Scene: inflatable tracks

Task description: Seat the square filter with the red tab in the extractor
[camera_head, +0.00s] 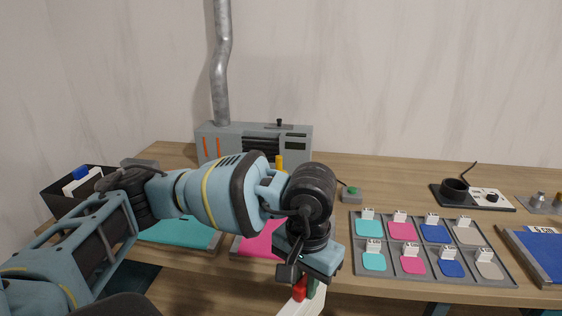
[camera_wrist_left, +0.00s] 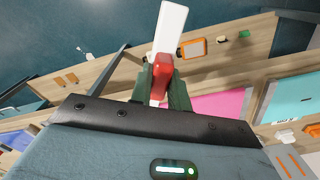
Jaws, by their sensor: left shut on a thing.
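My left gripper (camera_head: 308,282) is shut on the red tab (camera_head: 299,289) of a white filter (camera_head: 291,307), in front of the table's front edge. In the left wrist view the gripper (camera_wrist_left: 162,88) has its green fingers on either side of the red tab (camera_wrist_left: 162,68). The white filter (camera_wrist_left: 171,28) sticks out beyond them, seen nearly edge-on. The extractor (camera_head: 225,130) is a grey box at the back of the table, with orange-red strips, a dark grille and a metal duct. My arm hides part of its front. My right gripper is not in view.
A tray (camera_head: 434,281) of coloured tagged pads lies right of my gripper. Teal (camera_head: 180,233) and pink (camera_head: 256,242) pads lie under my arm. A black bin (camera_head: 62,203) stands at left. A green-button box (camera_head: 349,193) and a black panel (camera_head: 472,205) stand farther right.

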